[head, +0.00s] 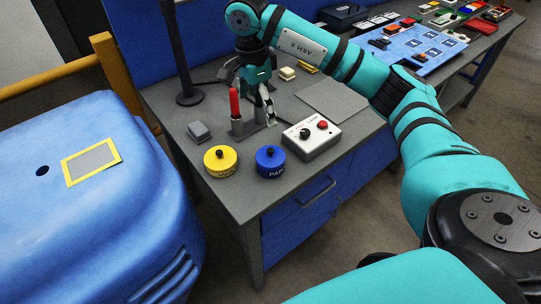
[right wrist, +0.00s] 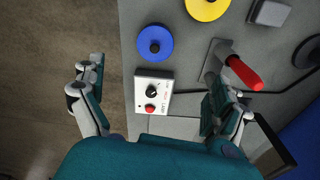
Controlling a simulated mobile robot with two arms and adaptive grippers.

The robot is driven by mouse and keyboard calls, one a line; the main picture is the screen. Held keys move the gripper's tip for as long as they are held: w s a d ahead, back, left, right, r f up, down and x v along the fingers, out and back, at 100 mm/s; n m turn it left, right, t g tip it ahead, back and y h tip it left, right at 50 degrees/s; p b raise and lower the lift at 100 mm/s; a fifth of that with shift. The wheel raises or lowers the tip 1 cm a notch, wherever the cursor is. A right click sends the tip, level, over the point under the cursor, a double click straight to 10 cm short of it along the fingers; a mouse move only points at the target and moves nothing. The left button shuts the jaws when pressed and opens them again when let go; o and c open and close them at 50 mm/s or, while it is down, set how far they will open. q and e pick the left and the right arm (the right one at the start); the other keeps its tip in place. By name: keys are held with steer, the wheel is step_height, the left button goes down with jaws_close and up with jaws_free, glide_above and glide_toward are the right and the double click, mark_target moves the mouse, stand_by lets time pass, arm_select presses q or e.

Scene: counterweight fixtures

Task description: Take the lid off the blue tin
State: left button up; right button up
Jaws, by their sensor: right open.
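The blue tin (head: 270,162) stands on the grey workbench near its front edge, with a black knob on its blue lid. The lid is on. It also shows in the right wrist view (right wrist: 155,43), at the upper middle. My right gripper (head: 266,100) is open and empty, pointing down above the bench, farther back than the tin. In the right wrist view, its open fingers (right wrist: 160,85) are spread wide and the tin lies apart from them. My left gripper is not in view.
A yellow tin (head: 221,161) stands left of the blue one. A control box (head: 311,139) with a knob and red button is close on its right. A red handle (head: 235,102) stands upright in a grey fixture beside my right gripper. A grey block (head: 199,132) lies left.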

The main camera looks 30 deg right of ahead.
step_height(320, 180, down, 4)
steer(key=d, duration=0.2)
steer(key=p, duration=0.3)
glide_above(270, 150)
steer(key=shift+h, duration=0.3)
steer(key=f, duration=0.7)
steer(key=shift+w+f, duration=0.2)
steer(key=shift+w, duration=0.05)
steer(key=f, duration=0.1)
steer(key=f+p, duration=0.1)
steer(key=f, duration=0.1)
steer(key=f+p, duration=0.1)
steer(key=f, duration=0.1)
steer(key=shift+s, duration=0.3)
steer(key=shift+f, duration=0.2)
